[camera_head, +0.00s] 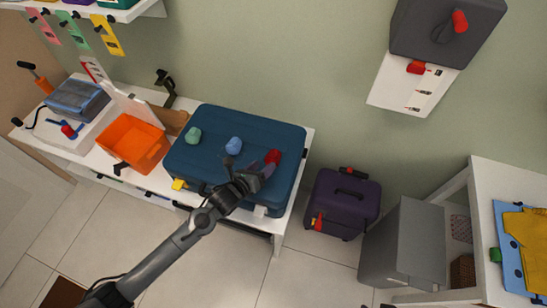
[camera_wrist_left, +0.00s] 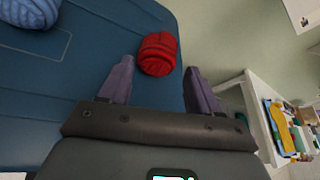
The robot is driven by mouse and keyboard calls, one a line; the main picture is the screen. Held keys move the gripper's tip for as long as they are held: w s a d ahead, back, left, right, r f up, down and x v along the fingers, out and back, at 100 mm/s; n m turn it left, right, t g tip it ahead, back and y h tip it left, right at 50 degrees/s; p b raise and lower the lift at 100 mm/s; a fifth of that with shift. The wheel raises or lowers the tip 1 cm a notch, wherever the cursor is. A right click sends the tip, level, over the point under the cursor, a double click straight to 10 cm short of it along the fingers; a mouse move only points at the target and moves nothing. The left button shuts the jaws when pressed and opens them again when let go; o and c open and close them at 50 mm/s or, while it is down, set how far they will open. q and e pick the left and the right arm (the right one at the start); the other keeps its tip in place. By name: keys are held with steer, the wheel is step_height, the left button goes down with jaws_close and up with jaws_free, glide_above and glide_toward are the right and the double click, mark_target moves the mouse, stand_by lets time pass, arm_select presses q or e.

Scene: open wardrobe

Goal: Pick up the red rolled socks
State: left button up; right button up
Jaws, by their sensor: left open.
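The red rolled socks (camera_head: 273,156) lie on the right part of a closed blue suitcase (camera_head: 225,120). In the left wrist view the red socks (camera_wrist_left: 158,54) sit just beyond and between the two purple fingertips, near the suitcase edge. My left gripper (camera_head: 263,168) is open and empty, close to the socks in the head view. In the left wrist view the fingers (camera_wrist_left: 160,80) stand apart on either side, with no visible contact. Blue rolled socks (camera_head: 233,146) lie left of the red ones and show at the wrist view's upper left (camera_wrist_left: 30,12). My right gripper is not in view.
Green rolled socks (camera_head: 193,135) lie farther left on the suitcase. An orange bin (camera_head: 134,146) stands left of it on the white bench. A purple suitcase (camera_head: 342,203) and a grey bin (camera_head: 404,245) stand on the floor to the right. A white shelf unit stands at far right.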

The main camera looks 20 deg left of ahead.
mark_target(268, 161)
arm_select(q)
steer(key=shift+x, duration=2.7)
steer(key=shift+a, duration=0.2)
steer(key=c, duration=0.7)
